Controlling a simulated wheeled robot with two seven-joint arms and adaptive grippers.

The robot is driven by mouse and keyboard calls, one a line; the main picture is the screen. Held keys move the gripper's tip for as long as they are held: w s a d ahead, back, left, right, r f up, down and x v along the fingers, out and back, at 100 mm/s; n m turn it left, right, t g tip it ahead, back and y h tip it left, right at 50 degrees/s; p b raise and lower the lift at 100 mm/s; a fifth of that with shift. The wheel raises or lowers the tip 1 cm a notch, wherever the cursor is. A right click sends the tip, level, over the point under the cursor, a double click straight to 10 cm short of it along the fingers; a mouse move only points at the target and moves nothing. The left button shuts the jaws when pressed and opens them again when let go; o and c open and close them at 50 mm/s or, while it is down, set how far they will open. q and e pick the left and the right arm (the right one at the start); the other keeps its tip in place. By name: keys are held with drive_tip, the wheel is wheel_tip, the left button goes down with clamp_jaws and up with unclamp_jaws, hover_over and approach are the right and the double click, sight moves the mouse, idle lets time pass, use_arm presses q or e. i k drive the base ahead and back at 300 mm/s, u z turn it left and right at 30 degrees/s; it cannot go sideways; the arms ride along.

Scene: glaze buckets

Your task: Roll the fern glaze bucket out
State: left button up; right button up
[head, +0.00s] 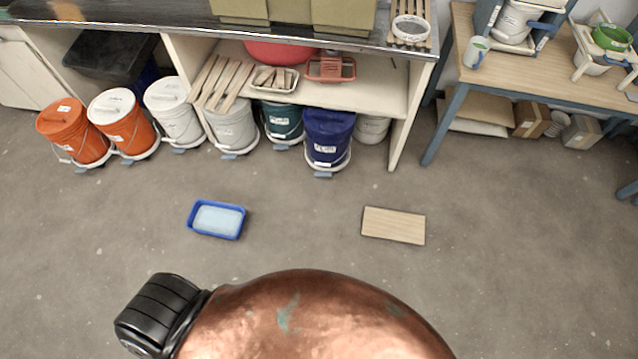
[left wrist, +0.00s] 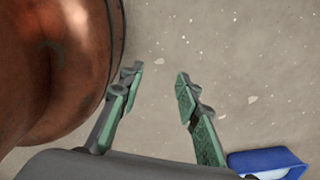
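A dark green bucket (head: 284,124) with a white label stands on the floor under the shelf, on a low white base with a blue tab at its front. The label is too small to read, so I cannot confirm it is the fern one; it is the only green bucket on the floor. The shelf hides its top. A pale grey bucket (head: 232,128) stands to its left and a dark blue bucket (head: 328,138) to its right. In the left wrist view my left gripper (left wrist: 158,77) is open and empty above bare floor. My right gripper is not in view.
Orange buckets (head: 72,132) and a white bucket (head: 172,110) stand further left. A blue tray (head: 217,220) and a wooden board (head: 394,226) lie on the floor before the shelf, with clear floor between them. A wooden table (head: 540,72) stands at right.

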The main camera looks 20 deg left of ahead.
sight(323, 153)
drive_tip(key=z, duration=0.1)
drive_tip(key=k, duration=0.35)
drive_tip(key=u, duration=1.2)
drive_tip(key=i, duration=1.45)
drive_tip(key=z, duration=0.8)
drive_tip(key=i, duration=0.4)
drive_tip(key=z, duration=0.35)
